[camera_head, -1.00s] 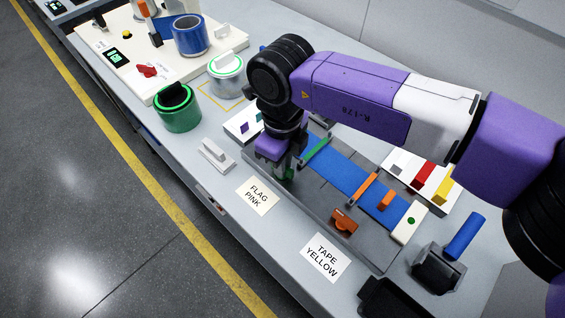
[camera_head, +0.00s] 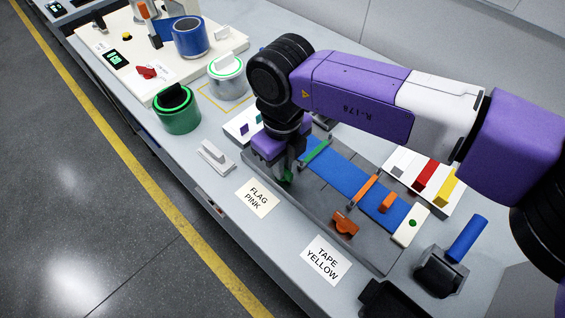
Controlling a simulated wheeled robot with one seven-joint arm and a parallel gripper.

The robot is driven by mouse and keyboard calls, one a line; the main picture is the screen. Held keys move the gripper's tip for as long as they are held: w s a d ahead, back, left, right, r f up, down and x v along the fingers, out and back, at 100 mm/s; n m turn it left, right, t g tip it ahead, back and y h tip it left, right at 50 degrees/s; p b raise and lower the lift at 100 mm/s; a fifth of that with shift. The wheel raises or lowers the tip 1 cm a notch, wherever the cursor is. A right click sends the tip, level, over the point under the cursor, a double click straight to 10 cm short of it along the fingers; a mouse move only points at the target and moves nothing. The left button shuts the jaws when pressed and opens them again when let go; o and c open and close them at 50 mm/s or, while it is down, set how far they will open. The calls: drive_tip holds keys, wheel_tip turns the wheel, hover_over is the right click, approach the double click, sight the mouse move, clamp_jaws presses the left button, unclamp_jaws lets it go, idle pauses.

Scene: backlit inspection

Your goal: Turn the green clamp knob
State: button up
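The green clamp knob (camera_head: 286,179) sits at the left end of the grey fixture, mostly hidden behind my gripper. A green clamp bar (camera_head: 316,154) crosses the blue strip (camera_head: 345,174) just right of it. My gripper (camera_head: 286,172) points down at the knob, with its fingers at the knob's height. Whether the fingers press on the knob or only stand around it cannot be told. The gap between the fingers is not clear.
An orange clamp knob (camera_head: 345,224) and orange bar (camera_head: 367,188) are farther right on the fixture. Cards reading FLAG PINK (camera_head: 257,197) and TAPE YELLOW (camera_head: 326,260) lie in front. A grey-white handled block (camera_head: 215,156) stands to the left.

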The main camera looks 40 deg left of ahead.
drive_tip(key=o, duration=0.3)
drive_tip(key=shift+o, duration=0.2)
wheel_tip(320, 180, up, 8)
drive_tip(key=shift+f+b, duration=0.1)
drive_tip(key=shift+b, duration=0.45)
